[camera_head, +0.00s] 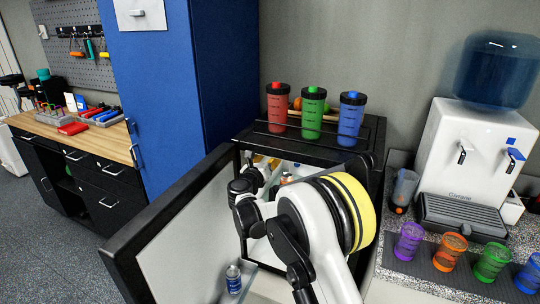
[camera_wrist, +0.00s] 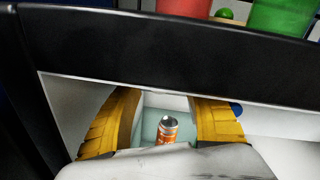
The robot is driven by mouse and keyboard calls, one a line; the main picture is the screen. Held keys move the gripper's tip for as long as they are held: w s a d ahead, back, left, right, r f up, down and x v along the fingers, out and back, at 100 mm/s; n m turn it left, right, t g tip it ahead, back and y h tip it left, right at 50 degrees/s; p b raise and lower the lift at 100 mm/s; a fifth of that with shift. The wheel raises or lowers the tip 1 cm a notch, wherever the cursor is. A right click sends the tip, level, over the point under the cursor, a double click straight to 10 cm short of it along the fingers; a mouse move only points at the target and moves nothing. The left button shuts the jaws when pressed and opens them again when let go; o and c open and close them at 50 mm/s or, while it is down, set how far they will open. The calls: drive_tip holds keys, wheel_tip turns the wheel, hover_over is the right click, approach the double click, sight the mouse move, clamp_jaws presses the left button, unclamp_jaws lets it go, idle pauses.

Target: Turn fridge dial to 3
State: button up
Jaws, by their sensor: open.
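The small black fridge (camera_head: 362,150) stands in the middle of the head view with its door (camera_head: 190,238) swung open to the left. My arm reaches into its opening and hides much of the interior. In the wrist view the fridge's black top edge (camera_wrist: 160,52) crosses the picture, with the pale interior below. My gripper (camera_wrist: 165,98) has its two yellow fingers spread apart with nothing between them, just below that edge. A small blue round part (camera_wrist: 237,108) shows beside the right finger; I cannot tell if it is the dial. No dial numbers are readable.
An orange can (camera_wrist: 167,129) stands inside, seen beyond the fingers. A blue can (camera_head: 233,279) is by the open door. Red (camera_head: 278,108), green (camera_head: 313,113) and blue (camera_head: 350,119) shakers stand on the fridge. A water dispenser (camera_head: 465,150) is at right; a blue locker (camera_head: 160,90) is behind left.

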drive_tip(key=shift+c, duration=0.6)
clamp_jaws()
drive_tip(key=shift+m, duration=0.4)
drive_tip(key=shift+f+m+h+b, duration=0.1)
drive_tip(key=shift+m+h+b, duration=0.3)
drive_tip(key=shift+m, duration=3.8)
